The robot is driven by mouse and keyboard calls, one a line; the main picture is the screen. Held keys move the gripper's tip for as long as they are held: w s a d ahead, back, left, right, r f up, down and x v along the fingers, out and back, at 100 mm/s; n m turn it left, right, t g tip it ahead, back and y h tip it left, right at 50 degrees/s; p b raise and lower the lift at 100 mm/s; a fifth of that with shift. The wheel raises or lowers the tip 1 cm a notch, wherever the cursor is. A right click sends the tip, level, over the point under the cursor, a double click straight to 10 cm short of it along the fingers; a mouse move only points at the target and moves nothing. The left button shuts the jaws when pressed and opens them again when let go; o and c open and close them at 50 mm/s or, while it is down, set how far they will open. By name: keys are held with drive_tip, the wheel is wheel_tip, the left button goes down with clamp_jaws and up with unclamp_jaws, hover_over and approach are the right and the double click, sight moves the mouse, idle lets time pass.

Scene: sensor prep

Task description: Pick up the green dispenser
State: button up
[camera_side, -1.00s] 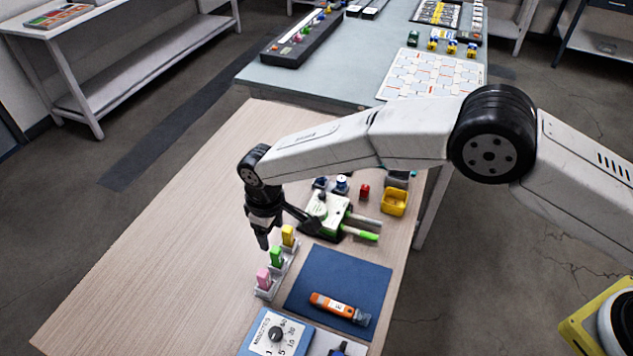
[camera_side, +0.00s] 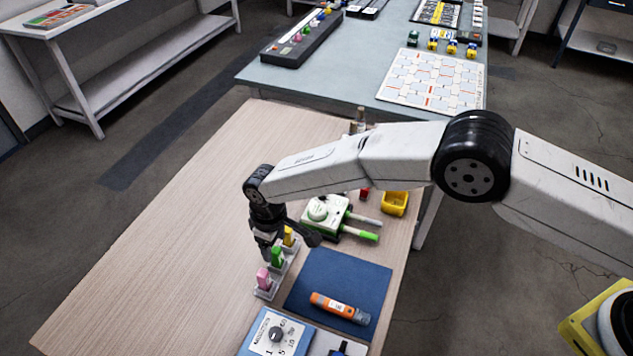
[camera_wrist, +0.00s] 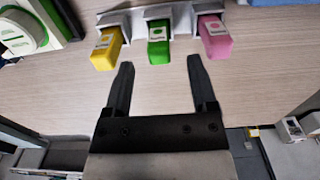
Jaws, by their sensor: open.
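The green dispenser (camera_wrist: 158,48) sits in the middle slot of a light grey rack (camera_wrist: 182,20), between a yellow dispenser (camera_wrist: 105,50) and a pink dispenser (camera_wrist: 214,42). In the side view the green dispenser (camera_side: 277,257) stands in the rack, with the pink one (camera_side: 263,279) nearer the camera and the yellow one (camera_side: 289,236) partly hidden behind my gripper. My gripper (camera_wrist: 160,75) is open and empty in the wrist view, its two fingers apart and lined up either side of the green dispenser, short of it. In the side view my gripper (camera_side: 268,255) is close beside the rack.
A blue mat (camera_side: 345,280) with an orange tool (camera_side: 340,308) lies right of the rack. A green-and-white device (camera_side: 328,214) and a yellow bin (camera_side: 395,203) stand behind it. A timer dial (camera_side: 276,334) is in front. The wooden table (camera_side: 170,240) is clear to the left.

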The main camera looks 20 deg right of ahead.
sight(275, 250)
drive_tip(key=shift+f, duration=1.55)
clamp_jaws()
